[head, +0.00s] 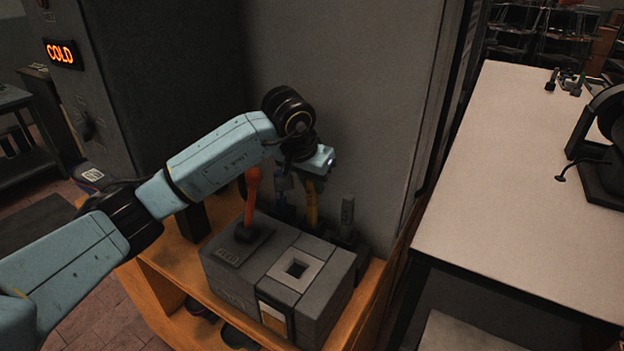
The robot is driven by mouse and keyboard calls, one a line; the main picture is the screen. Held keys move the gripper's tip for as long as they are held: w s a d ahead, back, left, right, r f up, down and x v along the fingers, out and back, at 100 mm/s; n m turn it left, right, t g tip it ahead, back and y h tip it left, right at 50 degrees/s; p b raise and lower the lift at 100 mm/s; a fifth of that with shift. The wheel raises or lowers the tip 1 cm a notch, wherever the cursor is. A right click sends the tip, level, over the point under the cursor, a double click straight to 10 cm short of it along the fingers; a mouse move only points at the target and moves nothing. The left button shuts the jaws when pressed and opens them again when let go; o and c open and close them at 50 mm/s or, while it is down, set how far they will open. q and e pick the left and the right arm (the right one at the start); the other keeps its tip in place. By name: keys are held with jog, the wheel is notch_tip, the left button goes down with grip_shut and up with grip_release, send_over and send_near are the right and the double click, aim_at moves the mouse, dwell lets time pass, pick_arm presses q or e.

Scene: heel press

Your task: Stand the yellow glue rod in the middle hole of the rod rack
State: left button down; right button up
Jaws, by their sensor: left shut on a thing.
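The yellow glue rod (312,207) is upright behind the grey box. My left gripper (313,176) is above it and shut on its upper end. A blue rod (283,187) is just left of the yellow one, and a grey rod (347,211) stands to its right. The dark rod rack (350,239) shows only in part behind the grey box. The holes and the rod's lower end are hidden, so I cannot tell whether the rod is in the middle hole. My right gripper is not in view.
The grey box (324,290) with a square socket and a red-orange lever (252,196) stands in front of the rack, on an orange bench (160,300). A grey wall is close behind. A pale table (510,180) with a dark machine is at right.

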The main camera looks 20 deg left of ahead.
pick_arm(q)
jog(key=shift+f, duration=0.15)
jog(key=c, duration=1.2)
grip_release()
jog(key=shift+c, duration=0.2)
jog(key=v, duration=1.3)
jog(key=shift+s, duration=0.1)
